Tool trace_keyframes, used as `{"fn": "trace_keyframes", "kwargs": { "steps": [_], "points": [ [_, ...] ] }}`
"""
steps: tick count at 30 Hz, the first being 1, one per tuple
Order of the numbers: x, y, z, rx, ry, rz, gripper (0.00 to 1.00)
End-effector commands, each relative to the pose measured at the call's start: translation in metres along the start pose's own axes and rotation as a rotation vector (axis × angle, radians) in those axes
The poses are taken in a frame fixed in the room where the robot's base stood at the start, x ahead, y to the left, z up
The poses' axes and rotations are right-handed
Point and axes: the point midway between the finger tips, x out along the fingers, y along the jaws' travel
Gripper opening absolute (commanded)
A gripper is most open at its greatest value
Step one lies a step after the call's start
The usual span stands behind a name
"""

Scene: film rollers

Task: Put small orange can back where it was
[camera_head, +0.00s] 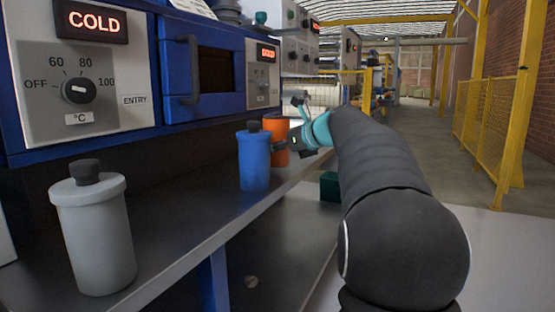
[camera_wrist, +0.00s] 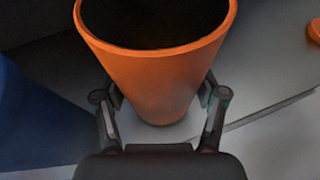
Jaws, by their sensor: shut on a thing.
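The orange can (camera_head: 280,151) is upright behind and to the right of a blue can on the grey shelf. Its lower left part is hidden by the blue can in the head view. In the wrist view the orange can (camera_wrist: 155,75) has an open top and a dark inside. My gripper (camera_wrist: 160,95) has one finger on each side of it and is shut on it. My gripper (camera_head: 290,142) reaches it from the right in the head view. I cannot tell whether the can's base touches the shelf.
The blue can (camera_head: 254,160) stands close beside the orange can. A grey can (camera_head: 95,232) with a dark cap stands at the shelf's near left. Blue-framed machines (camera_head: 210,75) line the back. The shelf (camera_head: 180,225) is clear between the grey and blue cans. An orange piece (camera_wrist: 315,30) shows at the wrist view's right edge.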

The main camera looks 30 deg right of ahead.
Motion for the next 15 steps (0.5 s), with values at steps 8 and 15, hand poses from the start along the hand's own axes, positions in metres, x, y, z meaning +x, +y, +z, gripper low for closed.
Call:
{"fn": "trace_keyframes", "kwargs": {
  "steps": [8, 15],
  "points": [
    [0.007, 0.0, -0.018, 0.0, -0.002, -0.001, 0.15],
    [0.009, 0.0, -0.021, 0.001, -0.001, -0.001, 0.15]
  ]
}}
